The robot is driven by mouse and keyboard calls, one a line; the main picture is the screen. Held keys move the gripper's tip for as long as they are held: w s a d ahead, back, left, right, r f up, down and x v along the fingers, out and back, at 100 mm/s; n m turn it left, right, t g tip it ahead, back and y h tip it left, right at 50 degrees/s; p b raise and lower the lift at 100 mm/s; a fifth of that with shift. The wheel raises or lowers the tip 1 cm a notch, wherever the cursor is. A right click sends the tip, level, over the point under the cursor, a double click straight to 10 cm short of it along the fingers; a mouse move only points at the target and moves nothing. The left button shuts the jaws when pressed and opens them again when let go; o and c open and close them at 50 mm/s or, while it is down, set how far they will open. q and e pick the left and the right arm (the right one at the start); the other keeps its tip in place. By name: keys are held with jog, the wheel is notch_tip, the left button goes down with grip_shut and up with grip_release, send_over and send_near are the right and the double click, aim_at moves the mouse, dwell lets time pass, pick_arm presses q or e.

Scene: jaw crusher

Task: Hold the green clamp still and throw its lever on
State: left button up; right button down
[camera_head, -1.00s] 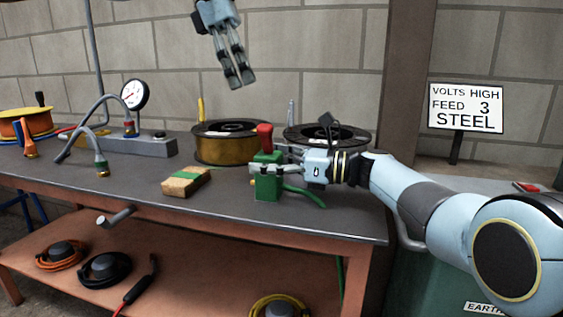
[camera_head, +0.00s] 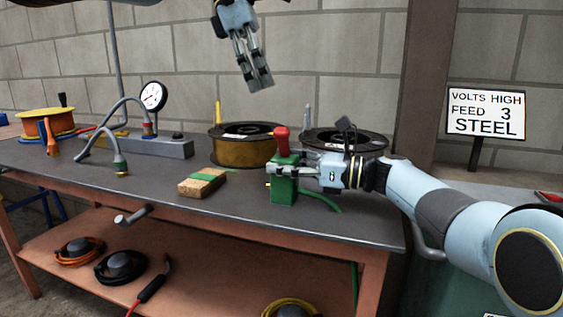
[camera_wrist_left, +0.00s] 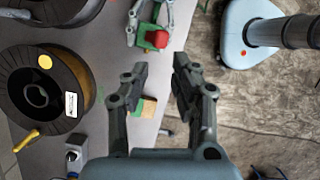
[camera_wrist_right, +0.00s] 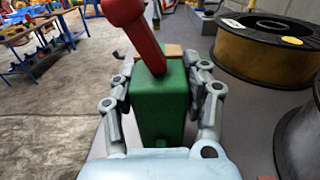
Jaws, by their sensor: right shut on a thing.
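The green clamp (camera_head: 284,182) stands upright on the bench near its front edge, with a red lever (camera_head: 282,141) rising from its top. My right gripper (camera_head: 283,169) is shut on the clamp's body from the right. In the right wrist view the fingers press both sides of the green body (camera_wrist_right: 160,105), and the red lever (camera_wrist_right: 136,32) leans to the left. My left gripper (camera_head: 262,82) hangs above and behind the clamp, empty and apart from it. In the left wrist view its fingers (camera_wrist_left: 162,78) are spread, and the red lever knob (camera_wrist_left: 157,39) lies beyond them.
A sponge-like block (camera_head: 203,182) with a green band lies left of the clamp. Wire spools (camera_head: 243,152) stand behind it. A gauge (camera_head: 153,96) on a grey block is farther left. A green cable (camera_head: 322,200) runs right from the clamp.

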pick_arm(q)
jog(key=d+r, duration=0.1)
jog(key=w+d+r+n+h, duration=0.1)
jog(key=d+r+t+h, duration=0.1)
jog(key=shift+w+n, duration=0.25)
jog(key=shift+n, duration=0.05)
jog(key=c, duration=0.4)
jog(key=d+r+h, duration=0.1)
jog(key=w+d+r+n+t+h, duration=0.1)
jog(key=r+h, duration=0.1)
jog(key=d+r+n+h, duration=0.1)
jog(key=r, duration=0.1)
jog(key=shift+w+d+h, duration=0.3)
grip_shut()
jog(key=s+a+f+n+t+h, duration=0.5)
jog(key=s+a+f+n+h, duration=0.1)
jog(key=a+f+n+h, duration=0.4)
jog(key=s+a+f+n+t, duration=0.1)
jog(key=s+a+f+n, duration=0.1)
jog(key=f, duration=0.5)
jog(key=s+a+f+n+t+y, duration=0.1)
jog(key=s+a+f+n, duration=0.1)
jog(key=s+f+n, duration=0.3)
notch_tip(320, 180, down, 4)
jog(key=shift+s+a+r, duration=0.2)
jog(key=shift+s+a, duration=0.1)
jog(key=shift+s, duration=0.7)
